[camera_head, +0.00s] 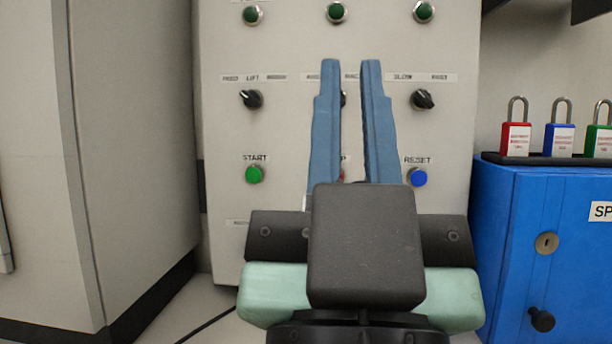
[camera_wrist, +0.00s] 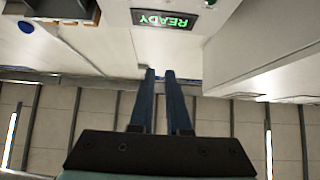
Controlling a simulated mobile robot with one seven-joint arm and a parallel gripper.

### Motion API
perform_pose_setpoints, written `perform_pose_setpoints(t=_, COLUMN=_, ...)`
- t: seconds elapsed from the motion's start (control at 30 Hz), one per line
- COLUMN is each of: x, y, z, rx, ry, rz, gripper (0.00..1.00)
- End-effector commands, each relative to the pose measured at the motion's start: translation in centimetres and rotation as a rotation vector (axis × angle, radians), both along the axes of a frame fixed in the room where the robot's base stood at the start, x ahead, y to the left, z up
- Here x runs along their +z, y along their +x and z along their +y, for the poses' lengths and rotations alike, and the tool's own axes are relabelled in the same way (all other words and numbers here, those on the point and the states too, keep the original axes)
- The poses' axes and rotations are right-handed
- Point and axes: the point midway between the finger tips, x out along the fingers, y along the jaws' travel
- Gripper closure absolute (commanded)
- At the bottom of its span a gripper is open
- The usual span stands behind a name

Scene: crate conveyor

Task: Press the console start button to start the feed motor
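The console (camera_head: 290,130) is an upright light panel in the head view. Its green start button (camera_head: 254,174) is at the lower left, under the word START. My gripper (camera_head: 351,65) has two blue fingers pointing up the picture in front of the console's middle, to the right of the start button. The fingers are parted by a narrow gap with nothing held between them. The fingers also show in the wrist view (camera_wrist: 160,74), where the start button cannot be made out. A stop-area control between the fingers is mostly hidden.
A blue reset button (camera_head: 418,177), black selector knobs and green lamps sit on the console. A blue cabinet (camera_head: 500,230) with padlocks on top stands right. A grey cabinet (camera_head: 130,120) stands left. The wrist view shows an inverted lit READY display (camera_wrist: 165,19).

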Motion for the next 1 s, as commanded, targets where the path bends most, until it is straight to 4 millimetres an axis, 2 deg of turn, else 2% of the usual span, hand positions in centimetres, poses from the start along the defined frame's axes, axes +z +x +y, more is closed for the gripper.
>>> perform_pose_setpoints(t=0.03, x=0.0, y=0.0, z=0.0, rx=0.0, ry=0.0, rz=0.0, gripper=0.96)
perform_pose_setpoints(t=0.07, x=0.0, y=0.0, z=0.0, rx=0.0, ry=0.0, rz=0.0, gripper=1.0)
perform_pose_setpoints(t=1.0, x=0.0, y=0.0, z=0.0, rx=0.0, ry=0.0, rz=0.0, gripper=1.0)
